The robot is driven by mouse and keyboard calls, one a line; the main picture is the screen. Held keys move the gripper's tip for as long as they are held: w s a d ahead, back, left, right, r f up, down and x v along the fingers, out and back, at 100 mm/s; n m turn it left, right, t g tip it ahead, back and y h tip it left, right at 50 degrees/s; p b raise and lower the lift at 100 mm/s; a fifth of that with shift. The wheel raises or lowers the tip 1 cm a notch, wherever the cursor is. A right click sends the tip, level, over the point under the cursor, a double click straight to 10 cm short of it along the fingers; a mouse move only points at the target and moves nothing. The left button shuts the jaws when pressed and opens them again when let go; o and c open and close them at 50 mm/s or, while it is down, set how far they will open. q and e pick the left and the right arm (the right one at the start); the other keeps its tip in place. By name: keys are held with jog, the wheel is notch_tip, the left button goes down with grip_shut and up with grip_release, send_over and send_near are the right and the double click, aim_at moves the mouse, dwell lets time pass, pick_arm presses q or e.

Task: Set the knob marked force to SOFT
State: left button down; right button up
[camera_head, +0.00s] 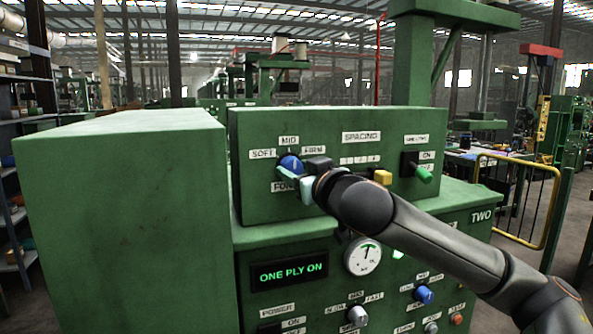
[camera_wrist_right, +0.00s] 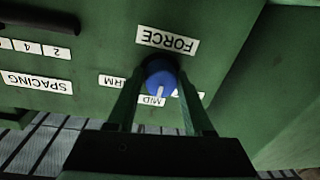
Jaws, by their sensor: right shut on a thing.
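The blue force knob (camera_head: 291,163) is on the upper green panel, with the labels SOFT (camera_head: 262,154) to its left, MID (camera_head: 289,140) above and FIRM (camera_head: 313,150) to its right. The FORCE label (camera_head: 283,186) below is partly covered by my gripper. My right gripper (camera_wrist_right: 160,82) is shut on the blue knob (camera_wrist_right: 160,72), one finger on each side. The wrist view is upside down; there the knob's white pointer line is beside the MID label (camera_wrist_right: 150,100). The SOFT label is mostly hidden by a finger. My left gripper is not in view.
The same panel holds a yellow spacing slider (camera_head: 382,177) and a green-tipped switch (camera_head: 423,174) to the right. Below are a lit display (camera_head: 289,272), a gauge (camera_head: 363,256) and another blue knob (camera_head: 424,294). A large green housing (camera_head: 125,220) stands to the left.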

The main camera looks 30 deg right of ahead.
grip_shut()
jog(key=n+p, duration=0.2)
jog(key=p, duration=0.1)
jog(key=shift+r+n, duration=0.2)
jog(key=shift+n, duration=0.2)
jog(key=n+p, duration=0.4)
jog(key=shift+n+g+p, duration=0.3)
jog(key=shift+n, duration=0.1)
jog(key=shift+n+p, duration=1)
jog(key=shift+n, duration=0.1)
jog(key=shift+f, duration=0.1)
